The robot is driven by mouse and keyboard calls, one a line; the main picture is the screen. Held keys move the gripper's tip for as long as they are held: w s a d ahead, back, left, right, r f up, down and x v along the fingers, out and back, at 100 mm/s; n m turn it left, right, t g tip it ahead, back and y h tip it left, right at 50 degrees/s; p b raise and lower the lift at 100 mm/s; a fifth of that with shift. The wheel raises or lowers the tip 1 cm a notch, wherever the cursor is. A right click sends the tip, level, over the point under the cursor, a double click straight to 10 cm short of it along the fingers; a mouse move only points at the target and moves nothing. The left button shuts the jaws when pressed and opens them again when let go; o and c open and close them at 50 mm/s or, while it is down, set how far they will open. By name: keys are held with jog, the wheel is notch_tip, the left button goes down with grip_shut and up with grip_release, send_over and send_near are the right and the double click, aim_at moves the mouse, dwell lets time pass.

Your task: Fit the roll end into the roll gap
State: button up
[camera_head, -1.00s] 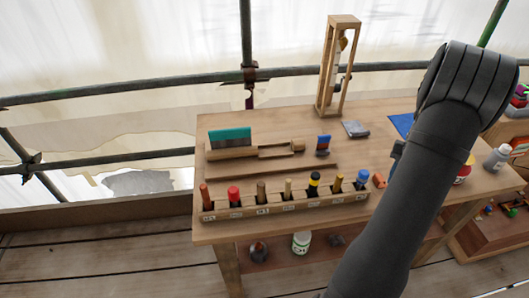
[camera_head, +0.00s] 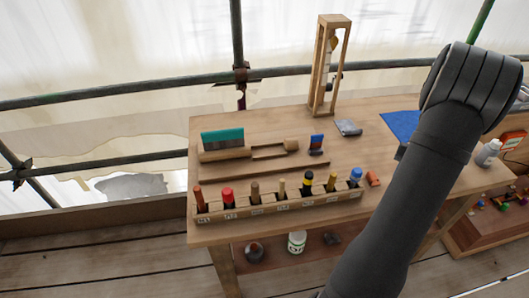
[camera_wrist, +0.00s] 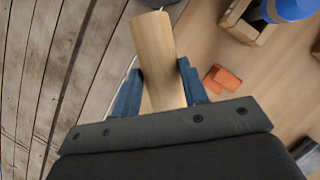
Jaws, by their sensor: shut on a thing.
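In the wrist view my gripper (camera_wrist: 159,68) is shut on a pale wooden cylinder (camera_wrist: 153,42), which looks like the roll end. Its blue fingers press on both sides of it, and its far end points up the picture. In the head view my dark arm hides the gripper and the held piece. A wooden roll (camera_head: 226,154) lies on the bench at the back left. The roll gap (camera_head: 268,152) seems to be the slot-like recess at its right part, before a short wooden end (camera_head: 291,145). The held piece is apart from it.
A rack (camera_head: 280,206) with several coloured tools runs along the bench's front edge. A teal-edged block (camera_head: 222,138) stands by the roll. A tall wooden frame (camera_head: 318,70) stands at the back. An orange-red block (camera_wrist: 222,79) lies near the rack.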

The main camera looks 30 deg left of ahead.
jog(key=w+a+r+m+y, duration=0.1)
jog(key=w+a+r+m, duration=0.25)
jog(key=r, duration=0.25)
jog(key=m+t+y, duration=0.1)
jog(key=m+y, duration=0.1)
jog(key=m, duration=0.4)
send_over(264, 152)
jog(key=w+d, duration=0.2)
jog(key=shift+n, duration=0.25)
jog(key=f, duration=0.4)
jog(key=shift+s+d+f, duration=0.15)
jog(key=shift+s+f, duration=0.05)
jog(key=shift+s, duration=0.05)
jog(key=shift+a+f, duration=0.25)
jog(key=shift+a, duration=0.15)
jog(key=shift+f, duration=1.95)
